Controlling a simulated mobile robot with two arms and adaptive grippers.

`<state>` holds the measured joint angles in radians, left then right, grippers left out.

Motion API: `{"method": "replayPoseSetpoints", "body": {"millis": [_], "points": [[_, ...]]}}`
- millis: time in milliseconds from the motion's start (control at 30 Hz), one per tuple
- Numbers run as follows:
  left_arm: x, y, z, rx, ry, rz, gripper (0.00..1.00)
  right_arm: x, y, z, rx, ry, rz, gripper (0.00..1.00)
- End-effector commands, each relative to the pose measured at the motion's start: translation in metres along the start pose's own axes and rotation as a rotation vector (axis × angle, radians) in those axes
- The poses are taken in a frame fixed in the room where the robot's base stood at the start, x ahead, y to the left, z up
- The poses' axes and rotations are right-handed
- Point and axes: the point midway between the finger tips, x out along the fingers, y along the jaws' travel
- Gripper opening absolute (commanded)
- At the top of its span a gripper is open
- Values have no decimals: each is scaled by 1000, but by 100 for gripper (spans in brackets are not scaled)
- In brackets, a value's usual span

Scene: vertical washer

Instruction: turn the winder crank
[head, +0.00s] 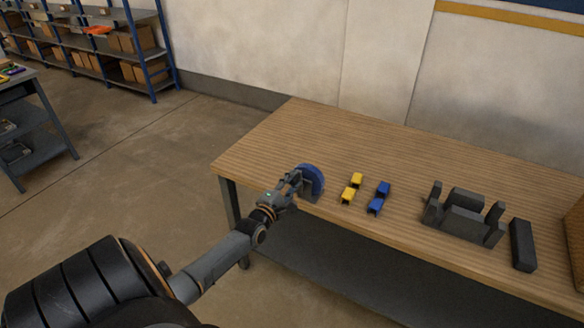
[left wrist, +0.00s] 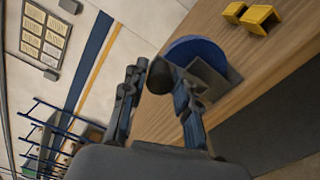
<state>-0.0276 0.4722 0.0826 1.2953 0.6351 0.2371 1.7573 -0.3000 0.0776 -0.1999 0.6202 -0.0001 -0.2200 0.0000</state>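The winder (head: 313,181) stands near the left front edge of the wooden table, with a blue disc and a grey bracket. In the left wrist view its blue disc (left wrist: 198,48) is upright behind a dark round crank knob (left wrist: 160,75). My left gripper (head: 292,184) reaches in from the front left, close against the disc. In the left wrist view its two fingers (left wrist: 160,88) stand on either side of the knob, which fills the gap between the tips. The exact finger contact is partly hidden. My right gripper is not in view.
Yellow blocks (head: 349,194) and blue blocks (head: 374,206) lie right of the winder on the table (head: 290,125). A dark fixture (head: 464,222) and a dark bar (head: 523,245) stand farther right. The table's back left is clear. Shelves (head: 105,50) stand far left.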

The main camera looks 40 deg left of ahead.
Motion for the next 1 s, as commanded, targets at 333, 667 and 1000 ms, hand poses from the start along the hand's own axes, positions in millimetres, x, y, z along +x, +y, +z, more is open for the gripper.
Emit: {"method": "replayPoseSetpoints", "body": {"millis": [333,667,1000], "points": [[0,0,0,0,0,0,48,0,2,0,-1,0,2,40],[-37,-2,0,0,1,-3,48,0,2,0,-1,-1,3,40],[-100,-1,-1,1,1,-3,48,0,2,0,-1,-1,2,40]]}}
